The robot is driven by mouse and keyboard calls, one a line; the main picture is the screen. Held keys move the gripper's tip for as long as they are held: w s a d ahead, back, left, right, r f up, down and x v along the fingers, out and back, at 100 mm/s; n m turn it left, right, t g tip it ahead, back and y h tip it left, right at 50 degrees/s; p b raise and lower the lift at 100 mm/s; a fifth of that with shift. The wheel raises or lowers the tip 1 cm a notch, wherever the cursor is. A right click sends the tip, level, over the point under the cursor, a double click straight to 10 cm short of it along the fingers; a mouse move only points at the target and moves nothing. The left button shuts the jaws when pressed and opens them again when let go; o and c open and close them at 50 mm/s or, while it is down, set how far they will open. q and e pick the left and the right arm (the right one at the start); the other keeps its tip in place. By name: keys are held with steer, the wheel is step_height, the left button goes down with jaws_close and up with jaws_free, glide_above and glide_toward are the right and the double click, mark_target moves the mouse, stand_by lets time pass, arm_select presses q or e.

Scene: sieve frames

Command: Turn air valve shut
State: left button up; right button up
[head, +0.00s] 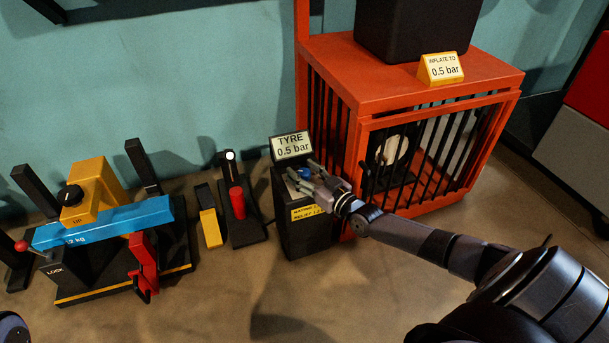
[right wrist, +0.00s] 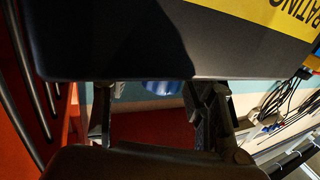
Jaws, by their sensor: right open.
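The air valve's blue knob (head: 304,173) sits on top of a black post (head: 306,235) with a yellow rating label. A sign on the post reads "TYRE 0.5 bar" (head: 292,146). My right gripper (head: 302,180) reaches in from the right at the knob, its fingers open and on either side of it. In the right wrist view, the blue knob (right wrist: 162,87) shows between the spread fingers (right wrist: 155,112), partly hidden by a dark panel. I cannot tell whether the fingers touch it. My left gripper is not in view.
An orange barred cage (head: 440,95) with a sign "INFLATE TO 0.5 bar" (head: 441,68) stands close to the right of the post. The floor in front is clear.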

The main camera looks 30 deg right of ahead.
steer(key=shift+c, duration=0.5)
steer(key=c, duration=1.1)
